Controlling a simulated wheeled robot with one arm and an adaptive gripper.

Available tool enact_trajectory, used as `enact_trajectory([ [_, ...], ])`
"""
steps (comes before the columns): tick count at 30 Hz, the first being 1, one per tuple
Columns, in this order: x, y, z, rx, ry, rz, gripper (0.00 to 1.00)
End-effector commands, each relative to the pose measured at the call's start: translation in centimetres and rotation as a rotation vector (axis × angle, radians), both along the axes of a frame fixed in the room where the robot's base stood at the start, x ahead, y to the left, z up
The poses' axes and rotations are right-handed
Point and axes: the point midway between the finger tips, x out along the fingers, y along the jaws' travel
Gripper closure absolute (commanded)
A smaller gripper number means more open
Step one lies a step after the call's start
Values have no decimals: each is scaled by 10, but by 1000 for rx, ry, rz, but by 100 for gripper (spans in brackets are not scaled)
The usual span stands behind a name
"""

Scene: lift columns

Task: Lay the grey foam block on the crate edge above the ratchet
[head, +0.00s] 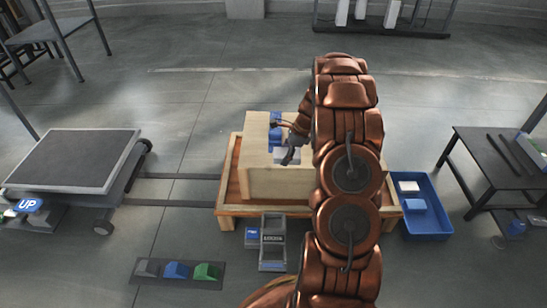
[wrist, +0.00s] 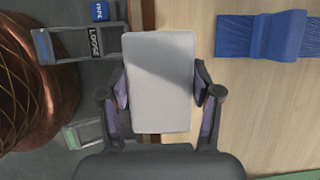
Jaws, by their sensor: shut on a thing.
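My gripper (head: 289,154) is shut on the grey foam block (wrist: 160,85), a pale flat piece held between its two fingers in the wrist view. In the head view the block (head: 286,158) shows partly behind the fingers, near the front edge of the wooden crate's top (head: 258,158). In the wrist view it overlaps the crate's edge, with bare crate top (wrist: 262,105) to its right. I cannot tell whether it touches the wood. A grey frame labelled LOOSE (wrist: 95,42), possibly the ratchet, stands below the crate front; it also shows in the head view (head: 272,250).
A blue strap with a blue block (head: 275,128) lies on the crate top, beside my gripper. The crate stands on a wooden pallet (head: 228,210). A blue tray (head: 425,225) is at right, a cart (head: 75,160) at left, and a mat with coloured blocks (head: 178,271) in front.

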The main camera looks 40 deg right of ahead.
Motion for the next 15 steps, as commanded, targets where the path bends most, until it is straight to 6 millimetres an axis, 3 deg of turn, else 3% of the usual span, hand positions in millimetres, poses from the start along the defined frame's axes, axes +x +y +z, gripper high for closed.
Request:
enact_trajectory([
  [6,37,7,-6,-2,-1,3,51],
  [15,54,10,-5,-1,-1,1,51],
])
